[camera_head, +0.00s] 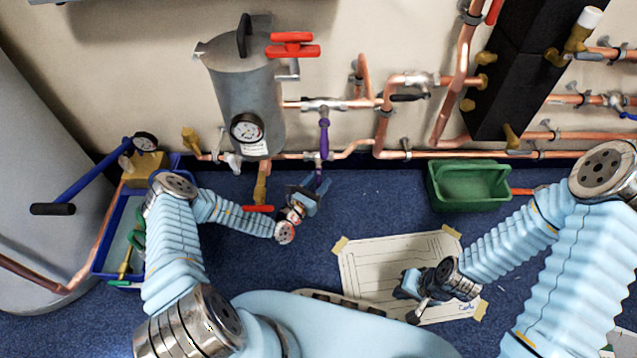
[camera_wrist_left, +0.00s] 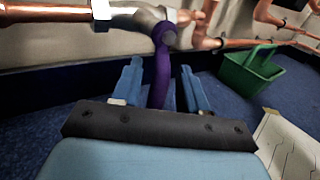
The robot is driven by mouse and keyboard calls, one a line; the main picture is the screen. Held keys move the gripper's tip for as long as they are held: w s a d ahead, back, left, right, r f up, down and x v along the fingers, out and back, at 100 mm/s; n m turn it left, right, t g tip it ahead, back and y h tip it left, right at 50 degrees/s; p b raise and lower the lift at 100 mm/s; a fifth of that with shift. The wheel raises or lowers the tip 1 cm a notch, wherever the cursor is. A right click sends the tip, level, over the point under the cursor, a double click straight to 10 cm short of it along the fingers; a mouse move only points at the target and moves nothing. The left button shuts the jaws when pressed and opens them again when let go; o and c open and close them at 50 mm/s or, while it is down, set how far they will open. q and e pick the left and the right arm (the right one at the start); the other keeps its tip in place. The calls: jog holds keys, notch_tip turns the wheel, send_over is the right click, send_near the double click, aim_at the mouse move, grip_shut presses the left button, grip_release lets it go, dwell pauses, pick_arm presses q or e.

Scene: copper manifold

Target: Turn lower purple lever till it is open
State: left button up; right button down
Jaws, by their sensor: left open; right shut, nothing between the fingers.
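The lower purple lever (camera_wrist_left: 160,75) hangs down from a silver valve (camera_wrist_left: 132,16) on the lower copper pipe in the left wrist view. In the head view a short part of the lower purple lever (camera_head: 318,178) shows below the pipe. My left gripper (camera_head: 307,190) is open, with one finger on each side of the lever; in the left wrist view the gripper (camera_wrist_left: 160,85) has gaps beside the lever, and contact is not clear. The upper purple lever (camera_head: 324,135) hangs from the upper pipe's valve (camera_head: 323,104). My right gripper (camera_head: 412,286) is shut and empty above the paper sheet.
A grey tank (camera_head: 245,95) with a gauge stands behind my left gripper. A green crate (camera_head: 470,185) sits right, by the wall. A taped paper sheet (camera_head: 375,265) lies on the blue floor. A blue tray (camera_head: 108,235) is left. Floor between left gripper and crate is clear.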

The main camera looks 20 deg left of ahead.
pick_arm(q)
jog(key=shift+w+d, duration=0.1)
jog(key=shift+w, duration=0.1)
jog(key=shift+c, duration=0.4)
grip_shut()
